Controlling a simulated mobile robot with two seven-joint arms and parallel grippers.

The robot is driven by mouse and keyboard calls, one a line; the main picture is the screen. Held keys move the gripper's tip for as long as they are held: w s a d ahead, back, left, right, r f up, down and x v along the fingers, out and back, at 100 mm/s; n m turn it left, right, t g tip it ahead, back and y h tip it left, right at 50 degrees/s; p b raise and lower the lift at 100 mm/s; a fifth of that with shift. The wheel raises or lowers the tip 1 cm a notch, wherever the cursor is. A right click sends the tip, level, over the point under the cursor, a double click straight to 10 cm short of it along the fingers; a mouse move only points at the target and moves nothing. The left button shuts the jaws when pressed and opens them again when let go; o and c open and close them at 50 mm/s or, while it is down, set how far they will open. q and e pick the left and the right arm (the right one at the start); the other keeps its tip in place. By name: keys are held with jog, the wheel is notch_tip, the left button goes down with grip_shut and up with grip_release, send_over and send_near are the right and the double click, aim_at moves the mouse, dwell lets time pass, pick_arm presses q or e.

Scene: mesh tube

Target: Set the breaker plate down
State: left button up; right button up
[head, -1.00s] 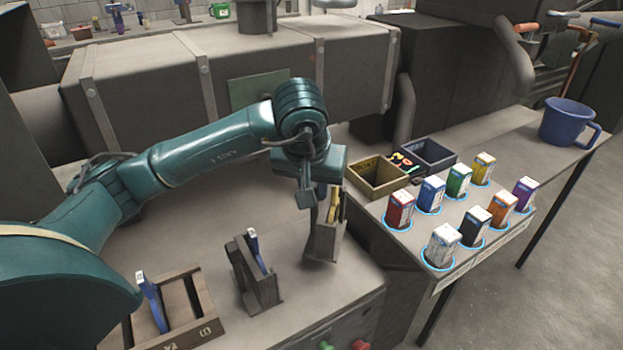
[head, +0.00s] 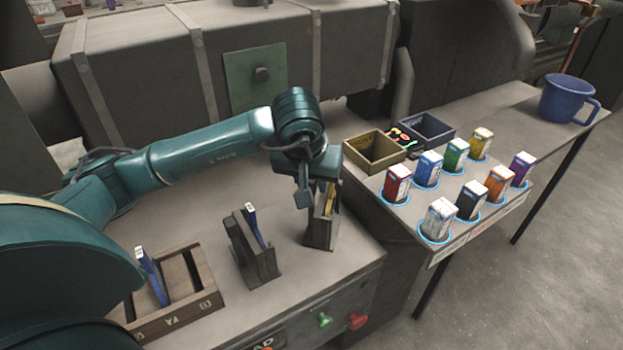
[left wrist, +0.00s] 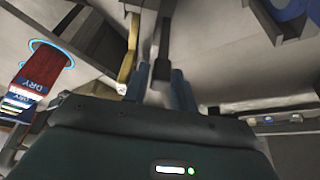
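Upright plates with coloured handles stand in holders on the grey bench. A blue-handled one (head: 152,275) is in the slotted wooden rack (head: 200,291) at front left, and another (head: 254,224) is in the middle dark stand (head: 262,262). A yellow one (head: 329,198) is in the right stand (head: 319,236). I cannot tell which is the breaker plate. My left gripper (head: 304,192) points down over the right stand, close beside the yellow piece. In the left wrist view, the yellow piece (left wrist: 127,55) is left of the fingers (left wrist: 160,83), with a dark bar between them. My right gripper is out of view.
Several coloured cartons (head: 441,219) stand in blue-ringed spots on the right table, with open bins (head: 376,157) behind and a blue mug (head: 567,98) at the far end. A large grey machine (head: 160,80) backs the bench. Green (head: 324,320) and red buttons (head: 357,321) are on its front.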

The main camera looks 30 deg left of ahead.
pick_arm(q)
jog(key=shift+o, duration=1.2)
jog(key=shift+r, duration=0.1)
jog(key=shift+r, duration=0.25)
jog(key=v, duration=1.1)
jog(key=shift+r, duration=0.25)
jog(key=shift+s, duration=0.2)
